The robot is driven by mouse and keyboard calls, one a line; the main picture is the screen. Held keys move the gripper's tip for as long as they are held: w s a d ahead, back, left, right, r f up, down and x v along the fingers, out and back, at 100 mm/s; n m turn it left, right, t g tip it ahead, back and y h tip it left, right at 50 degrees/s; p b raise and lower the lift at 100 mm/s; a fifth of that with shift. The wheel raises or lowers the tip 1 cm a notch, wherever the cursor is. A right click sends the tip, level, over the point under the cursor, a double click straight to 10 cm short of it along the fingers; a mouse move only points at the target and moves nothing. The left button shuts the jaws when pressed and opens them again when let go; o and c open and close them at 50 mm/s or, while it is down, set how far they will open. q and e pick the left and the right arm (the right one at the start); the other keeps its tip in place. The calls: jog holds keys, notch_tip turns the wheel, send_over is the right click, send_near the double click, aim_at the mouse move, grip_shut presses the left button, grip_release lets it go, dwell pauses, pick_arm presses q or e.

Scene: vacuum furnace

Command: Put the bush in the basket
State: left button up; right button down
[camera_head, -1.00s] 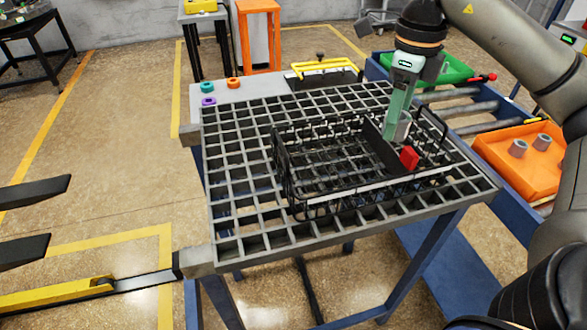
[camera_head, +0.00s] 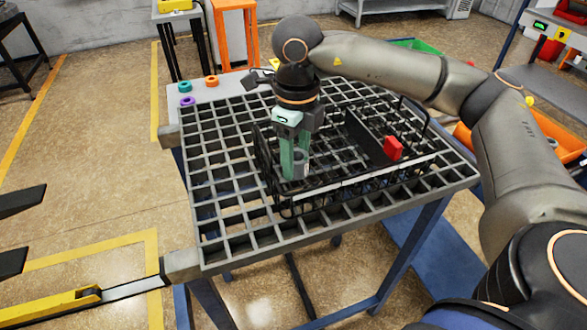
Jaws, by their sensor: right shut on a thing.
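The black wire basket (camera_head: 372,177) sits on the grid-topped table, with a dark divider panel (camera_head: 366,131) and a red block (camera_head: 393,148) toward its right side. My right gripper (camera_head: 296,172) points down over the left part of the basket, its green fingers shut on a grey cylindrical bush (camera_head: 301,163). The fingers hide part of the bush. I cannot tell whether the bush touches the basket's bottom. My left gripper is not in view.
The table's grid top (camera_head: 215,190) has free room left of the basket. Purple, teal and orange rings (camera_head: 212,81) lie on the plate at the back left. An orange bin (camera_head: 560,135) is partly hidden behind my right arm. Dark prongs (camera_head: 20,200) stick in at the left.

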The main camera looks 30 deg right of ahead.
jog(key=f, duration=0.3)
jog(key=shift+w+a+f+p, duration=0.1)
jog(key=shift+a+f+p, duration=0.1)
jog(key=shift+p, duration=0.2)
jog(key=shift+f, duration=0.1)
jog(key=shift+f, duration=0.1)
jog(key=shift+f+b, duration=0.15)
jog(key=shift+b, duration=0.15)
jog(key=c, duration=0.5)
grip_release()
jog(key=shift+r, duration=0.2)
notch_tip(320, 180, up, 12)
jog(key=shift+r, duration=0.1)
